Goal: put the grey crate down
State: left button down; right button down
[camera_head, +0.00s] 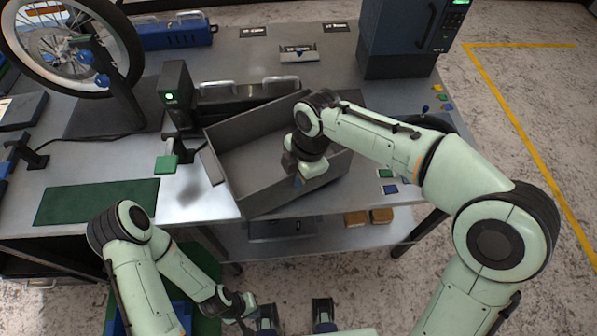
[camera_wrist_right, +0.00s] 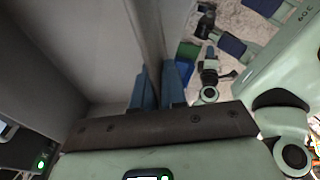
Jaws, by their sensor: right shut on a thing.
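The grey crate (camera_head: 252,163) is an open, empty-looking box in the middle of the head view. It sits askew at the table's front edge, and I cannot tell whether its base touches the table. My right gripper (camera_head: 298,180) is shut on the crate's front right wall from above. In the right wrist view my blue fingers (camera_wrist_right: 161,88) stand on either side of the crate wall (camera_wrist_right: 153,32). The right forearm covers the crate's right corner. My left gripper (camera_head: 250,309) hangs low in front of the table, away from the crate; its fingers are too small to read.
The metal table (camera_head: 190,212) has a green mat (camera_head: 97,202) at left and a small dark device (camera_head: 176,95) close to the crate. A bike wheel (camera_head: 70,50) stands back left, a dark blue machine (camera_head: 408,35) back right. A lower shelf holds orange-brown boxes (camera_head: 368,217).

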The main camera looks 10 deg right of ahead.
jog(key=c, duration=1.2)
grip_release()
jog(key=shift+f, duration=0.15)
jog(key=r, duration=0.4)
jog(key=d+r+p, duration=0.1)
jog(key=r, duration=0.3)
jog(key=d+r+p, duration=0.1)
jog(key=r, duration=0.3)
jog(key=shift+r, duration=0.15)
